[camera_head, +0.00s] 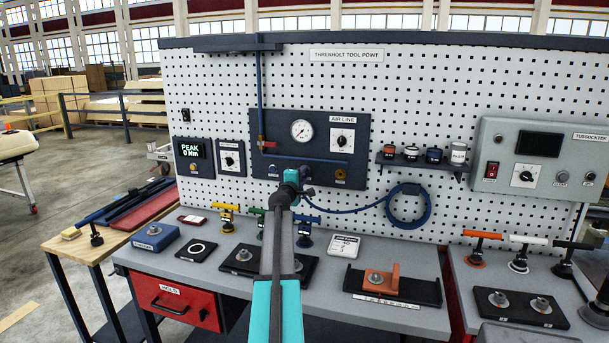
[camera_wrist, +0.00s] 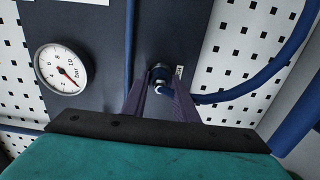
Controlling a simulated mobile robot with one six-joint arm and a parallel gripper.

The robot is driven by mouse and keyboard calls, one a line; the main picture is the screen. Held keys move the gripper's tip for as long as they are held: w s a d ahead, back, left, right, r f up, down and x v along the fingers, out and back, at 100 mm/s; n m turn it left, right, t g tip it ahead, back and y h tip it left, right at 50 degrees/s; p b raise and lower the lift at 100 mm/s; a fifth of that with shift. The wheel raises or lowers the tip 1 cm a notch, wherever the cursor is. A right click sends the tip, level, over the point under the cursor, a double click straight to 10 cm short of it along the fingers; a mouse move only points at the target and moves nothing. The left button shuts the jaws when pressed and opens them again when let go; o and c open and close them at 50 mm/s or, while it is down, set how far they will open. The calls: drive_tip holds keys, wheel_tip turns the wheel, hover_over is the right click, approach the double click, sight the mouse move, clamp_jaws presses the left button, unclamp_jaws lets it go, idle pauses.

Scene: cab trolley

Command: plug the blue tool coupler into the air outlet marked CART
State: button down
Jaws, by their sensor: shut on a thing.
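My gripper (camera_wrist: 160,100) is shut on the blue tool coupler; its purple fingers stand on either side of it in the wrist view. A pale metal end (camera_wrist: 160,73) shows at the fingertips, close to the dark panel, beside a small white label I cannot read. I cannot tell whether the coupler is seated or just in front of an outlet. A blue hose (camera_wrist: 215,98) runs from the coupler to the right. In the head view my gripper (camera_head: 306,191) is before the lower part of the AIR LINE panel (camera_head: 322,118) and hides part of it. The outlet markings are not readable.
A brass outlet (camera_head: 340,173) shows at the panel's lower right. A gauge (camera_head: 302,130) and a red valve handle (camera_head: 266,144) are above left. The hose coil (camera_head: 425,212) hangs on the pegboard to the right. Coloured T-handled tools stand on the bench (camera_head: 215,268) below.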

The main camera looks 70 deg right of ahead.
drive_tip(key=shift+a, duration=0.7)
drive_tip(key=shift+s+a+b, duration=0.15)
drive_tip(key=shift+a+b, duration=0.55)
drive_tip(key=shift+a, duration=1.6)
